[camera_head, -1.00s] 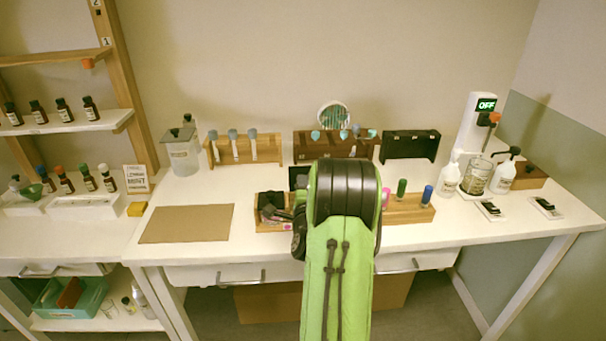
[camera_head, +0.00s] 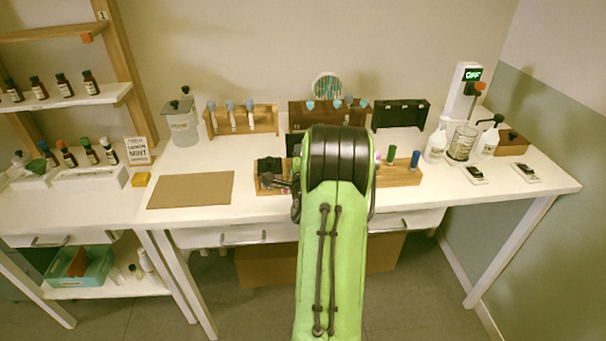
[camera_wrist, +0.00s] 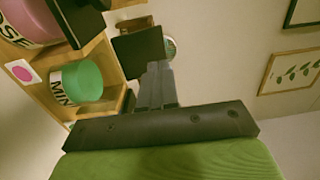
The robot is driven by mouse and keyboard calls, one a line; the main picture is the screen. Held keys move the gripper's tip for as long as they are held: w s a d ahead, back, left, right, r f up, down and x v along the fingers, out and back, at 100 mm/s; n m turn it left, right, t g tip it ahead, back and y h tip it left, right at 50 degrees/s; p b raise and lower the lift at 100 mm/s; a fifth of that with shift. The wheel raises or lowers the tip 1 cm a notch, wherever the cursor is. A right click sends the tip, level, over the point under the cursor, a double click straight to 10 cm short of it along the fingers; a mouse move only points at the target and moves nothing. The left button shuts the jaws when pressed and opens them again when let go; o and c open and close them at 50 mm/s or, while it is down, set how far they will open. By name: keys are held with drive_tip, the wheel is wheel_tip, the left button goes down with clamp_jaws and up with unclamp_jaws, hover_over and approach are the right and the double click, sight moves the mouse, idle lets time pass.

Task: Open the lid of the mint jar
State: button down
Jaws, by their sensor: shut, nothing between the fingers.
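The mint jar (camera_wrist: 82,82) is a green round jar with a partly visible "MIN" label. It sits in a wooden compartment at the left of the wrist view, which is tilted. Its top looks covered; I cannot make out the lid's edge. My gripper (camera_wrist: 158,76) is dark, shut and empty, to the right of the jar and apart from it.
A pink jar (camera_wrist: 36,18) is beside the mint jar. A brown mat (camera_head: 190,190) lies left on the white table. Pump bottles stand at right.

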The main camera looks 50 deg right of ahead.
drive_tip(key=s+a+r+b, duration=0.2)
drive_tip(key=s+a+b, duration=0.2)
drive_tip(key=s+a, duration=0.2)
drive_tip(key=shift+a+r, duration=0.15)
drive_tip(key=shift+a, duration=0.2)
